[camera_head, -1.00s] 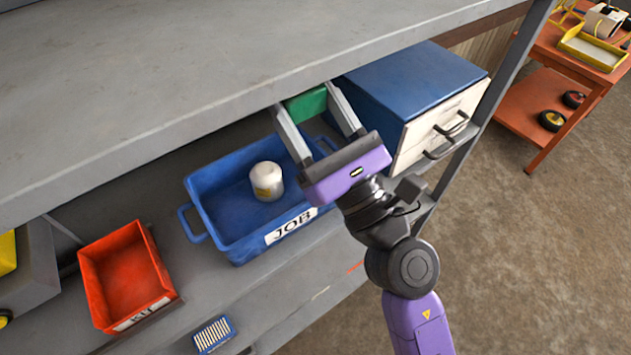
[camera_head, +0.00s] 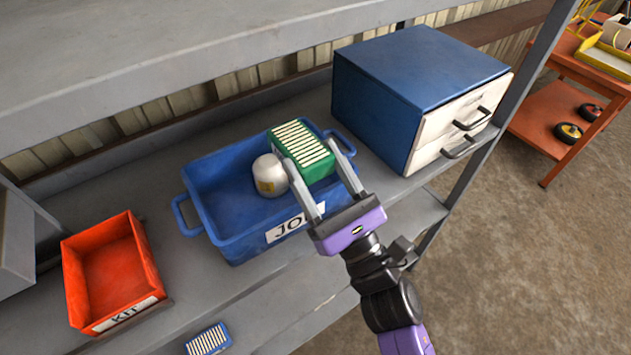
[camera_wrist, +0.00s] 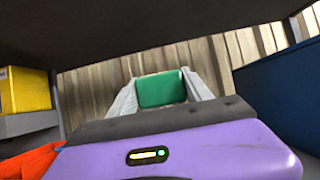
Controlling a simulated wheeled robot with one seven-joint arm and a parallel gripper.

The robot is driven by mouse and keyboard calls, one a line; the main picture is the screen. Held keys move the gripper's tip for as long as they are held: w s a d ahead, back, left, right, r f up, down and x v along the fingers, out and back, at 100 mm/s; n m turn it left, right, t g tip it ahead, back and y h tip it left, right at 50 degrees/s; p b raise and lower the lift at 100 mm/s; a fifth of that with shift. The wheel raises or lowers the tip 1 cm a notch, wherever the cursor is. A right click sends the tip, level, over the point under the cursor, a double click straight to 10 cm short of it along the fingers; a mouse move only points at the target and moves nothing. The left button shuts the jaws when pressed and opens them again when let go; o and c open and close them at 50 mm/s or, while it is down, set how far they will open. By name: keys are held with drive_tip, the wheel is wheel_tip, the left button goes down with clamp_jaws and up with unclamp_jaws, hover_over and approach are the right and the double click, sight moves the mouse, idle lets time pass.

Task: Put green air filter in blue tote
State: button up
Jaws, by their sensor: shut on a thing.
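The green air filter (camera_head: 303,151), with a pale pleated top, is between the fingers of my gripper (camera_head: 318,178). My gripper is shut on it. It also shows as a green block in the wrist view (camera_wrist: 162,89). The filter is over the right part of the blue tote (camera_head: 222,177), which has a JOB label on its front. I cannot tell whether it touches the tote's floor.
A blue cabinet (camera_head: 400,75) with white drawers stands right of the tote. An orange-red KIT bin (camera_head: 112,268) is at the left. A blue filter (camera_head: 208,339) lies on a lower level. The upper shelf (camera_head: 180,60) overhangs behind.

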drive_tip(key=shift+f, duration=1.85)
drive_tip(key=o, duration=1.6)
drive_tip(key=shift+c, duration=0.2)
drive_tip(key=b, duration=0.6)
approach(316, 182)
drive_tip(key=f, duration=0.1)
drive_tip(key=d+f, duration=0.1)
drive_tip(key=shift+f, duration=0.35)
